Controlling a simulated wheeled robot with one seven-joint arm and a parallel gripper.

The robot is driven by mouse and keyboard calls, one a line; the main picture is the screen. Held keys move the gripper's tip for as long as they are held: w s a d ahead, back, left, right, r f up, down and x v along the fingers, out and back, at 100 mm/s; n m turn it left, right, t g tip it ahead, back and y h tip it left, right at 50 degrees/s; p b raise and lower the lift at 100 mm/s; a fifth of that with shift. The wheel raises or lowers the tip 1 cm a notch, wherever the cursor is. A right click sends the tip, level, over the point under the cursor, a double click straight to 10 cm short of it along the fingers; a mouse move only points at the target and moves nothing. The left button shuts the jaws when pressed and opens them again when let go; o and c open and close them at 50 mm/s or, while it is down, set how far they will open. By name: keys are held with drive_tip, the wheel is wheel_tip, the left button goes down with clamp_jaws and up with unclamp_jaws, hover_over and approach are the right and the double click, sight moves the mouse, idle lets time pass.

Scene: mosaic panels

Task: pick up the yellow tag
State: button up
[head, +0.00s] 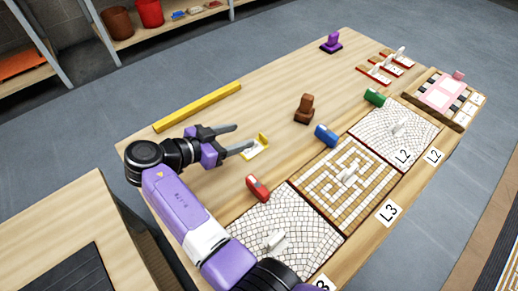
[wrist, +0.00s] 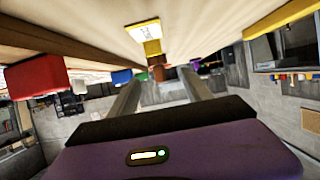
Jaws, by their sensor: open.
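The yellow tag (head: 263,139) lies on the wooden table, with a white marked face and a raised yellow part. It also shows in the wrist view (wrist: 146,29), at the top centre beyond my fingers. My gripper (head: 244,135) is open and empty, its two dark fingers pointing at the tag from the left. One fingertip is close to the tag's near edge in the head view; I cannot tell whether they touch. In the wrist view my gripper (wrist: 161,75) has nothing between its fingers.
A yellow bar (head: 197,107) lies along the table's back edge. A red block (head: 257,188), a blue block (head: 326,135), a green block (head: 374,97) and a brown stamp-like piece (head: 304,109) stand nearby. Mosaic panels (head: 347,178) line the front edge. Bare wood surrounds the tag.

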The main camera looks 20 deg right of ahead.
sight(262, 138)
wheel_tip(262, 138, down, 4)
drive_tip(key=b, duration=0.2)
drive_tip(key=shift+d+r+b, duration=0.15)
drive_tip(key=shift+r+b, duration=0.1)
drive_tip(key=shift+b, duration=0.05)
drive_tip(key=shift+s+b+x, duration=0.15)
drive_tip(key=shift+b+x, duration=0.3)
drive_tip(key=shift+x, duration=1.4)
drive_tip(key=shift+s+b+x, duration=0.15)
drive_tip(key=shift+b+x, duration=0.3)
drive_tip(key=shift+x, duration=1.4)
drive_tip(key=shift+d, duration=0.15)
clamp_jaws()
